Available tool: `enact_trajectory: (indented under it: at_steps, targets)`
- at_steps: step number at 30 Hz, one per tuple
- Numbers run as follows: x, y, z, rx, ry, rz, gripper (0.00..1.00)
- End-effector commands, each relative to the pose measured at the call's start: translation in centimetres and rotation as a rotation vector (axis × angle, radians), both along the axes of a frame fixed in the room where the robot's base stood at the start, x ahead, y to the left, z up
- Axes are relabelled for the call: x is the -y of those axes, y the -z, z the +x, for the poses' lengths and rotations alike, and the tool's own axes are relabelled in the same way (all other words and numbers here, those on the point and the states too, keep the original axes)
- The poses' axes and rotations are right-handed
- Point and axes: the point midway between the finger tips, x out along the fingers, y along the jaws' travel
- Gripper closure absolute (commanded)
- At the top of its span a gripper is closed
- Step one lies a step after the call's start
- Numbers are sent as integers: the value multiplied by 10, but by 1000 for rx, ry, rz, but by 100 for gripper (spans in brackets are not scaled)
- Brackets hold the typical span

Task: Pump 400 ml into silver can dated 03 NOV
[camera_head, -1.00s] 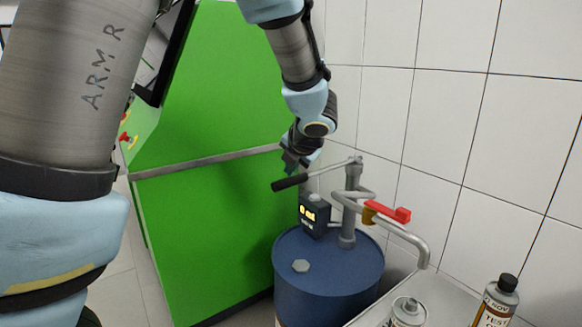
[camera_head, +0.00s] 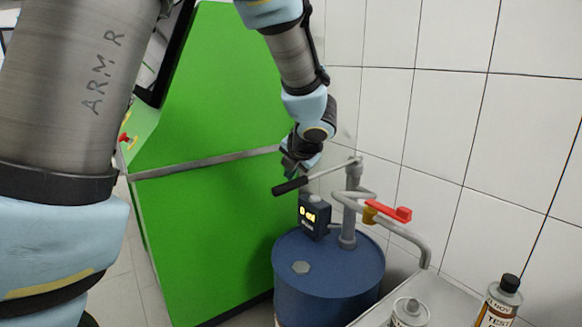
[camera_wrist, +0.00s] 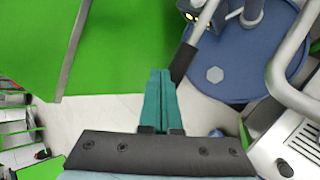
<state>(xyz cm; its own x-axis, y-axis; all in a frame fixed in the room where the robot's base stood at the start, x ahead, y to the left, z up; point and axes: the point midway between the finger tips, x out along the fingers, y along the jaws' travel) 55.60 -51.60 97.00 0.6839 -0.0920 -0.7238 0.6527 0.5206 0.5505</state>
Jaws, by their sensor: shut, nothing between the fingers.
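My gripper (camera_head: 289,167) is shut and empty, just above the black grip (camera_head: 290,185) of the pump handle. In the wrist view its teal fingers (camera_wrist: 158,82) are together, with the black grip (camera_wrist: 183,62) close to their right; I cannot tell whether they touch. The hand pump (camera_head: 348,215) stands on a blue drum (camera_head: 325,283), beside a dark counter box (camera_head: 313,215) with a small lit display, too small to read. A silver can (camera_head: 408,314) sits near the spout (camera_head: 424,252), partly cut off by the lower edge.
A red valve lever (camera_head: 402,214) sits on the spout pipe. A grey surface (camera_head: 445,295) holds the cans. A large green cabinet (camera_head: 215,180) stands to the left of the drum and a white tiled wall (camera_head: 440,120) to the right.

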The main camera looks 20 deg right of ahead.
Motion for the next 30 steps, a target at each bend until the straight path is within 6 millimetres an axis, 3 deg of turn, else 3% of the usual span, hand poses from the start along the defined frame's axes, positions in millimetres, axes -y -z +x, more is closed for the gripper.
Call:
enact_trajectory:
  at_steps: [30]
  targets:
    - [-2, 13, 0, 0, -2, 2, 100]
